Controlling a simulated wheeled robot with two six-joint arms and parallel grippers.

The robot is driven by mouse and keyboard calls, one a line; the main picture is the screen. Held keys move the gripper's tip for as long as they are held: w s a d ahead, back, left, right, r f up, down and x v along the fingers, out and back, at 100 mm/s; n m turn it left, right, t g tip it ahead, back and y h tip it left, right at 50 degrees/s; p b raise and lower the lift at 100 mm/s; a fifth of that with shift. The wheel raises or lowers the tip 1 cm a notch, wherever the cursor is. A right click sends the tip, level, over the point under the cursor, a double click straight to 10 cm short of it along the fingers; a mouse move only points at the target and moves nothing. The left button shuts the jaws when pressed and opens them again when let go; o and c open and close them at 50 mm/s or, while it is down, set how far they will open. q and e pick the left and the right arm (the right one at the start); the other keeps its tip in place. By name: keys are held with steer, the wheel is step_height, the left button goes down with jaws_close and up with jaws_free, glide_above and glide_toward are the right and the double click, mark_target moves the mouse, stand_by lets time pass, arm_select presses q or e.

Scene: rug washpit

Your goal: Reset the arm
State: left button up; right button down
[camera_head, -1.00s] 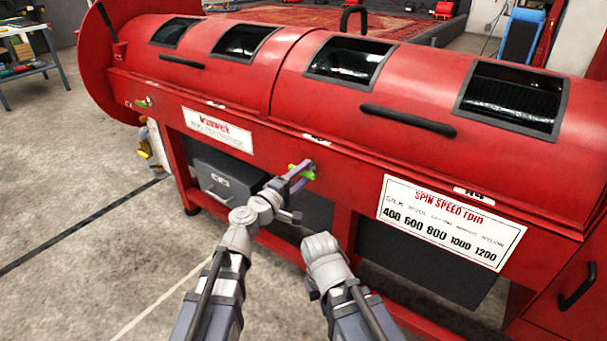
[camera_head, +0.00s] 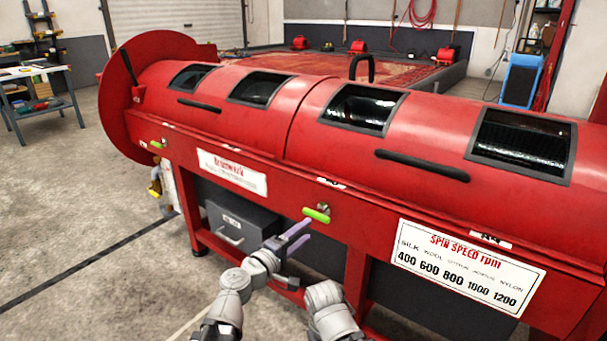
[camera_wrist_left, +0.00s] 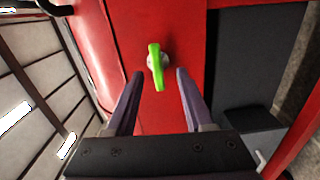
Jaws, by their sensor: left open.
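My left gripper (camera_head: 293,238) is open and empty, just in front of the red spin machine (camera_head: 300,180), below and left of a green-handled latch (camera_head: 317,214). In the left wrist view the two purple-grey fingers (camera_wrist_left: 158,82) stand apart, and the green handle (camera_wrist_left: 155,66) shows beyond and between their tips, with nothing held. The handle is on the red front panel and looks clear of the fingers. My right arm (camera_head: 331,312) shows at the bottom middle of the head view, but its gripper's jaws cannot be made out.
A second green handle (camera_head: 157,144) is on the machine's left end. A grey drawer box (camera_head: 240,226) sits under the machine. A workbench (camera_head: 38,90) stands at the far left. A spin speed sign (camera_head: 470,267) is on the front panel. Open concrete floor lies to the left.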

arm_select(q)
steer(key=s+a+f+m+g+y, duration=0.1)
steer(key=s+f+m+g+y, duration=0.2)
steer(key=f, duration=0.4)
steer(key=s+a+f+m+g, duration=0.1)
steer(key=s+f+m+g, duration=0.35)
steer(key=f, duration=0.25)
steer(key=s+a+f+m+g+y, duration=0.1)
steer(key=s+a+f+g+y, duration=0.25)
steer(key=a, duration=0.35)
steer(key=s+a+f+m+g+y, duration=0.2)
steer(key=s+a+f+y, duration=0.2)
steer(key=a, duration=0.3)
steer(key=s+d+r+m+g+y+p, duration=0.15)
steer(key=s+d+r+m+p, duration=0.4)
steer(key=d, duration=0.55)
step_height(320, 180, up, 39)
steer(key=n+p, duration=0.2)
steer(key=p, duration=3.7)
steer(key=shift+a, duration=0.15)
steer(key=shift+s, duration=0.1)
